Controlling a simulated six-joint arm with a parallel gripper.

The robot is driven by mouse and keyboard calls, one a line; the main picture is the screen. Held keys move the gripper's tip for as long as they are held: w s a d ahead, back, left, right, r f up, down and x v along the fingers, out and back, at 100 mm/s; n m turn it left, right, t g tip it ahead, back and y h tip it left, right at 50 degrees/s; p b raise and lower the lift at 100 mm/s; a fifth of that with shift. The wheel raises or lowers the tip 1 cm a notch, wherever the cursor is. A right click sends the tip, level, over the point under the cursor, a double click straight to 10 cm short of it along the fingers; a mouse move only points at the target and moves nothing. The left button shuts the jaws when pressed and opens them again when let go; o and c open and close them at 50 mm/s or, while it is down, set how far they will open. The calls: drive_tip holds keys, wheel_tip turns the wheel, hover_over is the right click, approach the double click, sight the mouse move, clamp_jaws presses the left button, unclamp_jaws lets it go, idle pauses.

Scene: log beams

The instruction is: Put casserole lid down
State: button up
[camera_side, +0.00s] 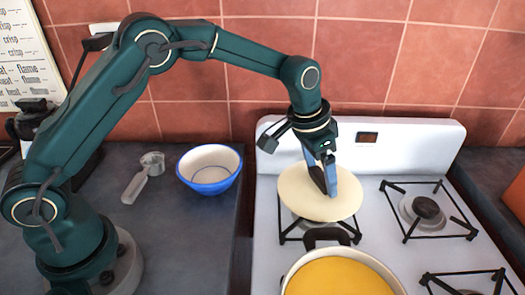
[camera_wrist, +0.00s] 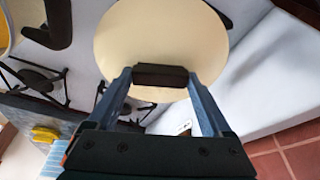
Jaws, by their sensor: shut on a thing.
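The casserole lid is a round cream disc (camera_side: 298,192) with a dark handle. In the side view it is over the back left burner of the stove. My gripper (camera_side: 330,185) points down and is shut on the lid's handle. In the wrist view the lid (camera_wrist: 160,38) fills the upper middle, and its dark handle sits between the blue fingers of my gripper (camera_wrist: 162,78). I cannot tell whether the lid touches the grate below it. The casserole (camera_side: 345,258), a pale pot with yellow contents and a dark handle, stands in front of the lid.
The white stove (camera_side: 385,212) has a free back right burner (camera_side: 426,208) and a front right burner (camera_side: 470,285). A blue and white bowl (camera_side: 210,170) and a grey measuring cup (camera_side: 145,175) are on the dark counter (camera_side: 190,240). The tiled wall (camera_side: 360,60) is close behind.

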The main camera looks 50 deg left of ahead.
sight(316, 182)
drive_tip(key=shift+f, duration=2.1)
drive_tip(key=o, duration=1.1)
drive_tip(key=shift+f, duration=0.1)
drive_tip(key=v, duration=1.1)
drive_tip(key=s+a+r+n+t, duration=0.1)
drive_tip(key=s+a+r+n, duration=0.1)
drive_tip(key=s+a+r, duration=0.45)
drive_tip(key=s+a+f, duration=0.1)
drive_tip(key=s, duration=0.4)
drive_tip(key=s+a+f+n+t+y, duration=0.1)
drive_tip(key=s, duration=0.3)
drive_tip(key=s+n, duration=0.1)
drive_tip(key=s, duration=0.4)
drive_tip(key=shift+s+a+f, duration=0.35)
drive_tip(key=shift+a+f, duration=0.05)
